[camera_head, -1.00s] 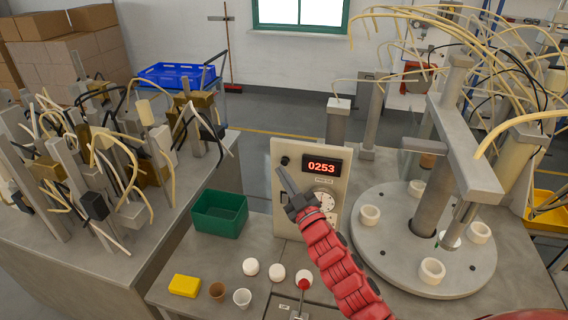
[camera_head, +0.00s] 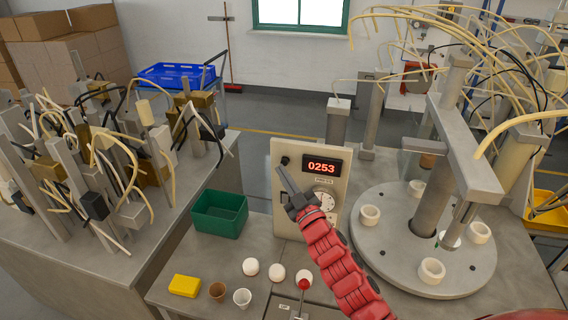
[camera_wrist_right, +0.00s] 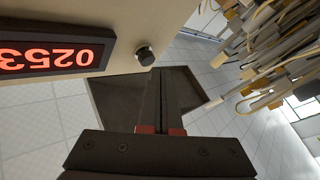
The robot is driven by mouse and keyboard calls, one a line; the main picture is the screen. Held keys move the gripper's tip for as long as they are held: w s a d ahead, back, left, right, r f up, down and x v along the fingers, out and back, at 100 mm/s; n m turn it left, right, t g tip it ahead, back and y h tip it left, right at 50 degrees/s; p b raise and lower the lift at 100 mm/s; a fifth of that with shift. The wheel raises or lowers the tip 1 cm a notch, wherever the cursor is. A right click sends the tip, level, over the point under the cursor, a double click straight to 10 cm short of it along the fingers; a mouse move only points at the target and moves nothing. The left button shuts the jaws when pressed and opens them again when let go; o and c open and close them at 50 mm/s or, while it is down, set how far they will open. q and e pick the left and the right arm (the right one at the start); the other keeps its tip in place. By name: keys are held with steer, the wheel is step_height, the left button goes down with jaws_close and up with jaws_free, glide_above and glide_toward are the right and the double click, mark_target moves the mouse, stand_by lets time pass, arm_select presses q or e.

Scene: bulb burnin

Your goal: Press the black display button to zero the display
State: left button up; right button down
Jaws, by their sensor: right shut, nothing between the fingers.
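The black display button (camera_head: 285,160) is a small round knob at the upper left of the upright panel (camera_head: 283,221). It stands left of the red-digit display (camera_head: 322,167), which reads 0253. In the right wrist view, the button (camera_wrist_right: 145,56) sticks out from the panel beside the display (camera_wrist_right: 52,57), which appears upside down. My right gripper (camera_head: 279,168) is shut and empty, with its narrow tip just below and left of the button in the head view. In the wrist view the shut fingers (camera_wrist_right: 161,72) end close to the button; I cannot tell any contact. My left gripper is out of view.
A green bin (camera_head: 219,214), a yellow block (camera_head: 184,285), small cups and white round pieces are on the bench. A red-knobbed lever (camera_head: 304,285) stands near its front. The round turntable (camera_head: 383,252) with white rings is right of my arm. Wired fixtures crowd the left bench.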

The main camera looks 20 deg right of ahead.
steer(key=shift+w+d, duration=0.15)
steer(key=shift+w, duration=0.1)
steer(key=shift+w+d, duration=0.3)
steer(key=shift+w, duration=0.1)
stand_by(0.8)
steer(key=shift+s+a, duration=0.5)
steer(key=shift+s, duration=0.25)
steer(key=shift+s+a+b, duration=0.4)
steer(key=shift+s+a, duration=0.35)
steer(key=shift+s, duration=0.3)
steer(key=shift+s+a+b, duration=0.35)
steer(key=shift+s+a, duration=0.35)
steer(key=shift+s, duration=0.35)
